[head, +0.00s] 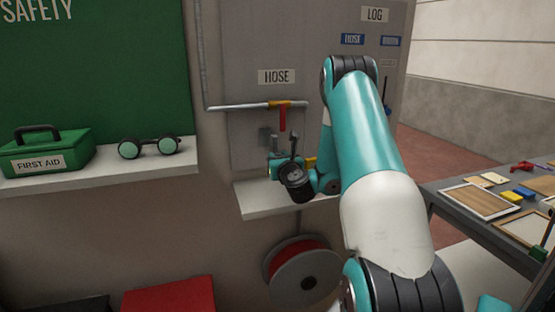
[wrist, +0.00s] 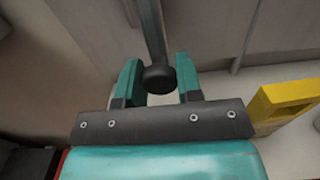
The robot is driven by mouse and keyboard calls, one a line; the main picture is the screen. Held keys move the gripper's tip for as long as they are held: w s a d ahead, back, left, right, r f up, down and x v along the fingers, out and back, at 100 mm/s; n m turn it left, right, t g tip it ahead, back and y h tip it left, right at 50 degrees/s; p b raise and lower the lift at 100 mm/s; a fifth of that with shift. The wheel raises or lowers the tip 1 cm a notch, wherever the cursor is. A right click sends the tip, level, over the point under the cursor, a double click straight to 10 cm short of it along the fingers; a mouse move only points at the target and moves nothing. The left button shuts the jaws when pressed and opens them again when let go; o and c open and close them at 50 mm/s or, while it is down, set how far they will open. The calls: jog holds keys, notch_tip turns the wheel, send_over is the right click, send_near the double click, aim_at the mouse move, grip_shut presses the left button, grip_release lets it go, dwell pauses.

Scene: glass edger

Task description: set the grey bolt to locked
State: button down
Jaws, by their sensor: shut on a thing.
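In the wrist view a grey bar (wrist: 151,30) ends in a round black knob (wrist: 158,78). I take it for the grey bolt's handle. My gripper (wrist: 158,74) has its two teal fingers on either side of the knob, shut on it. In the head view my gripper (head: 288,168) is in front of the grey panel, just above the white shelf and below the red-handled valve. A small grey plate (head: 264,138) shows behind it. The wrist and fingers hide most of the bolt in the head view, so I cannot tell its setting.
A pipe with a red-handled valve (head: 282,113) runs above my gripper, under the HOSE label (head: 276,77). A white shelf (head: 262,207) is below, with a hose reel (head: 305,278) under it. A yellow part (wrist: 290,98) is close on the right. A first aid box (head: 46,152) is at left.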

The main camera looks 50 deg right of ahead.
aim_at(276, 139)
notch_tip(276, 139, up, 6)
jog(key=p, duration=0.6)
jog(key=shift+f, duration=0.2)
jog(key=shift+d, duration=0.1)
jog(key=c, duration=0.8)
grip_release()
jog(key=shift+f, duration=0.1)
